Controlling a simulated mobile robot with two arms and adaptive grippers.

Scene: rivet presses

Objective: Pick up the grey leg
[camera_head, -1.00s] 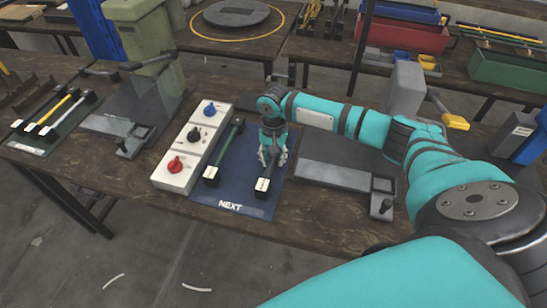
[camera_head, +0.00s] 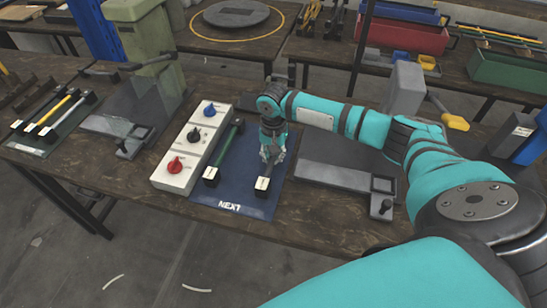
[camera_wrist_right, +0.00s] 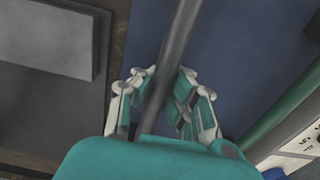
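The grey leg (camera_head: 263,183) lies on the blue mat, its black end block with a white label toward the front edge. My right gripper (camera_head: 271,158) is low over the mat at the leg's rod. In the right wrist view the grey rod (camera_wrist_right: 178,38) runs between the two fingers of this gripper (camera_wrist_right: 164,82). The fingertips are drawn in close on both sides of the rod, and it looks shut on the leg. The leg still appears to lie on the mat. The leg's far end is hidden behind the gripper. My left gripper is not in view.
A green leg (camera_head: 224,152) lies on the same mat (camera_head: 238,192), left of the grey one. A white control box (camera_head: 187,152) with red, black and blue knobs stands further left. A grey press (camera_head: 345,182) stands close on the right. More legs (camera_head: 55,115) lie far left.

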